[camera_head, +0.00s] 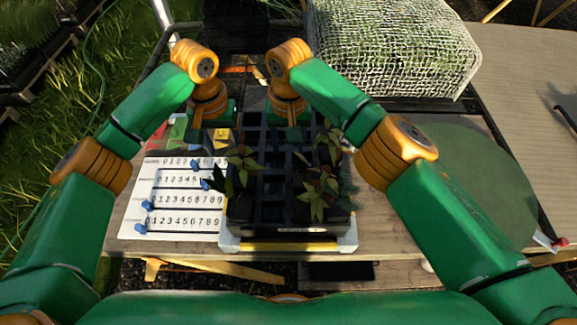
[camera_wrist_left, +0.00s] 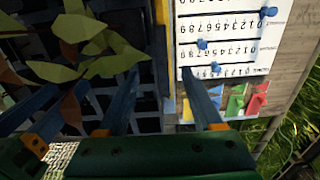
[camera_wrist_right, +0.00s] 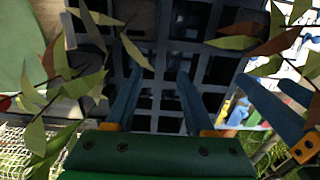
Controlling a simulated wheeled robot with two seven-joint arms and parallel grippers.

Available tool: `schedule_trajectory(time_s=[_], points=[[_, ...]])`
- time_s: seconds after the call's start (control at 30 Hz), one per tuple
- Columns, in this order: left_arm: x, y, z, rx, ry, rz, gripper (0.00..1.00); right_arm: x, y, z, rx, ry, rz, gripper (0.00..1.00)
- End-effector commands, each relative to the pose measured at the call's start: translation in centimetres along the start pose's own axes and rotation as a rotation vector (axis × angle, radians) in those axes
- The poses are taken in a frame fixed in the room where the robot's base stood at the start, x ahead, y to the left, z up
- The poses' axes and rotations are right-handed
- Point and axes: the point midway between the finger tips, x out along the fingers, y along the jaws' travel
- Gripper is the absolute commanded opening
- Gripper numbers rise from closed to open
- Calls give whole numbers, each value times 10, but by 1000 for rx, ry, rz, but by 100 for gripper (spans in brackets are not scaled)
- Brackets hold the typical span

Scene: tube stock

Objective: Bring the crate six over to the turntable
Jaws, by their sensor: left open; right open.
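A black crate (camera_head: 272,160) with a grid of cells and several leafy plants stands mid-table, a yellow strip along its near edge; no number is readable on it. The turntable seems to be the flat green disc (camera_head: 470,170) on the right, partly behind my right arm. My left gripper (camera_wrist_left: 158,88) is open at the crate's left side, its fingers on either side of the crate's wall in the left wrist view. My right gripper (camera_wrist_right: 157,82) is open and empty over the crate's cells (camera_wrist_right: 195,45). In the head view my wrists hide the fingertips.
A white board (camera_head: 185,220) with rows of numbers and blue pegs lies left of the crate. Coloured cards (camera_head: 180,135) lie behind it. A net-covered block (camera_head: 395,45) stands at the back right. A small red-and-white item (camera_head: 548,241) lies at the right edge.

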Motion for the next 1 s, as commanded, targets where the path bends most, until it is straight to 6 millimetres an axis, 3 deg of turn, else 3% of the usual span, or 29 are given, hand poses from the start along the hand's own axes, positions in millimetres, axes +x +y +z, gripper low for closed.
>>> schedule_trajectory(time_s=[0.43, 0.87, 1.0], points=[[60, 0, 0, 0, -1, -1, 68, 60, -1, 1, 1, -5, 1, 54], [71, 0, 0, 0, 0, -1, 68, 70, 0, 0, 0, 1, 0, 54], [71, 0, 0, 0, 0, -1, 35, 70, 0, 0, 0, 1, 0, 21]])
